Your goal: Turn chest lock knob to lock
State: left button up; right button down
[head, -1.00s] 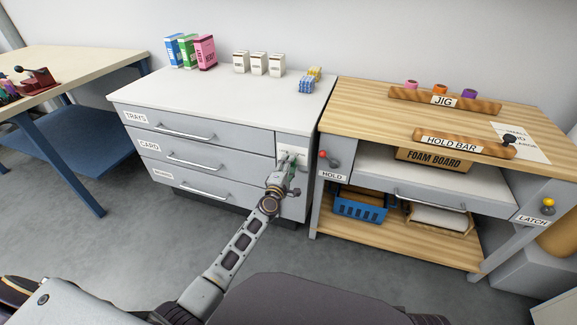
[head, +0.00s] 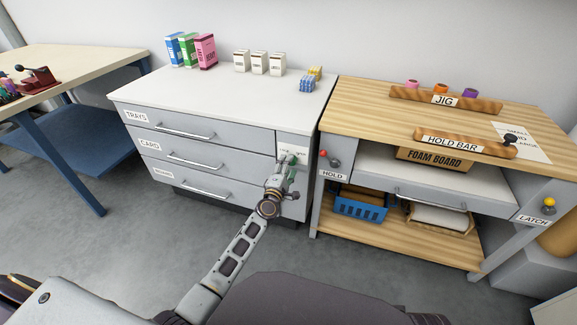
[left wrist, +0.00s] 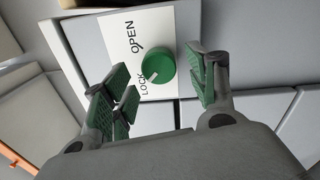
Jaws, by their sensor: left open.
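The chest (head: 225,100) is a white-topped grey cabinet with labelled drawers. Its round green lock knob (left wrist: 160,68) is on a white plate marked OPEN and LOCK (left wrist: 128,35). The knob's pale pointer mark faces the LOCK word in the left wrist view. My left gripper (left wrist: 160,78) is open, its green-padded fingers on either side of the knob in that view, with space visible beside it. I cannot tell how far the tips are from the plate. In the head view my left gripper (head: 283,172) is just below and in front of the plate. My right gripper is out of view.
A wooden workbench (head: 365,95) with a red-knobbed HOLD lever (head: 333,162) stands close to the chest's right side. Boxes (head: 258,62) stand on the chest top. A table (head: 75,60) is at the left. The floor in front of the chest is clear.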

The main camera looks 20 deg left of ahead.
pick_arm(q)
jog(key=s, duration=1)
jog(key=shift+s+a+f, duration=0.15)
jog(key=shift+a+f, duration=0.05)
jog(key=shift+a, duration=0.05)
dwell(0.8)
